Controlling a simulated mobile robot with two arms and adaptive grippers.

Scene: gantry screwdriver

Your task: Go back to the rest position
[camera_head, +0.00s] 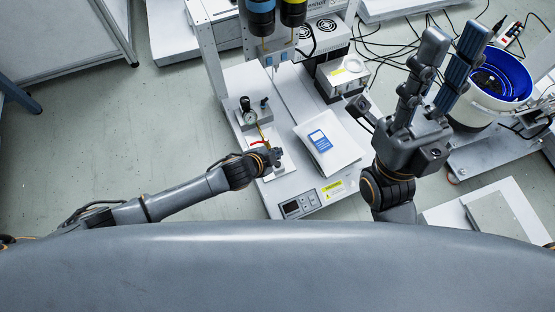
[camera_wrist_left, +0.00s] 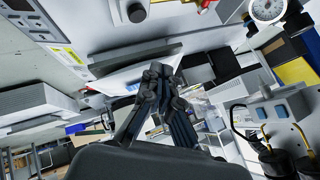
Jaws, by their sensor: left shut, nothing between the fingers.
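My left gripper (camera_head: 272,157) is over the front left part of the white machine base (camera_head: 285,185), just below a pressure gauge. It is small and partly hidden by its own wrist in the head view. In the left wrist view, its fingers (camera_wrist_left: 158,72) are together with nothing between them. My right gripper (camera_head: 455,38) is raised on the right side of the head view and points up and away. Its two long fingers stand apart with nothing seen between them.
A pressure gauge (camera_head: 250,117) stands close to my left gripper. A blue bowl feeder (camera_head: 513,75) sits beside my right gripper. Clear floor (camera_head: 120,150) lies at left.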

